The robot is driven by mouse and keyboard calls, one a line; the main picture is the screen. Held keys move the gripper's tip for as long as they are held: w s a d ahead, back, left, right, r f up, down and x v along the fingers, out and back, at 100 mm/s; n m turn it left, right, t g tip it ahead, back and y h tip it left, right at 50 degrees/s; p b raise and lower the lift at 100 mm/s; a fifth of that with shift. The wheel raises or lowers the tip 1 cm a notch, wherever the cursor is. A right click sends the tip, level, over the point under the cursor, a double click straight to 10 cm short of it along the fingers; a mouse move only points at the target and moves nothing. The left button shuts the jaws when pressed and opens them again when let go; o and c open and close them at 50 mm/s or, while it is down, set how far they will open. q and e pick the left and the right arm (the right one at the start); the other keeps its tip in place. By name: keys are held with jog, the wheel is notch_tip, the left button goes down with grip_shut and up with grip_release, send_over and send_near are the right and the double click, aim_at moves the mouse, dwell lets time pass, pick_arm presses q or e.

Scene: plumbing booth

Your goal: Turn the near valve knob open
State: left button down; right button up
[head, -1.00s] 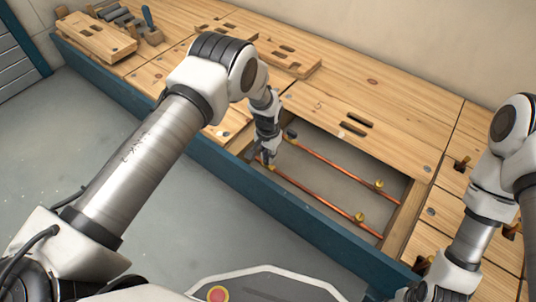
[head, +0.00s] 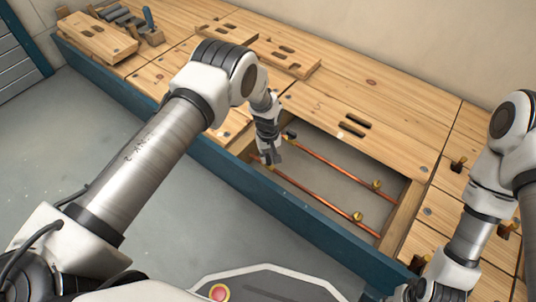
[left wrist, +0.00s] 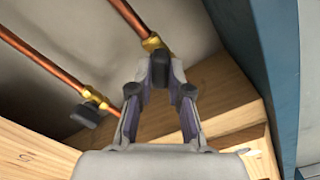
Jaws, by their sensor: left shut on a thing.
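My left gripper (head: 268,157) reaches down into the open bay at the near copper pipe. In the left wrist view its fingers (left wrist: 160,82) are closed on the dark near valve knob (left wrist: 160,68), one on each side. The knob sits against the brass near valve body (left wrist: 153,42), and the fingers hide part of it. The other valve (left wrist: 92,96), on the far pipe, has a dark knob (left wrist: 86,116) and stands apart from the gripper; its knob also shows in the head view (head: 291,134). My right gripper is out of view; only its arm shows.
Two copper pipes, near (head: 310,190) and far (head: 335,166), cross the bay, with brass fittings (head: 357,216) along them. Wooden bench panels (head: 390,100) surround the bay, and a blue front rail (head: 270,210) borders it. Loose boards and tools lie at the far left.

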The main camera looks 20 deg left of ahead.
aim_at(268, 157)
pick_arm(q)
jog(key=n, duration=0.3)
jog(key=shift+n, duration=2.3)
jog(key=c, duration=1.1)
grip_release()
notch_tip(268, 157, up, 12)
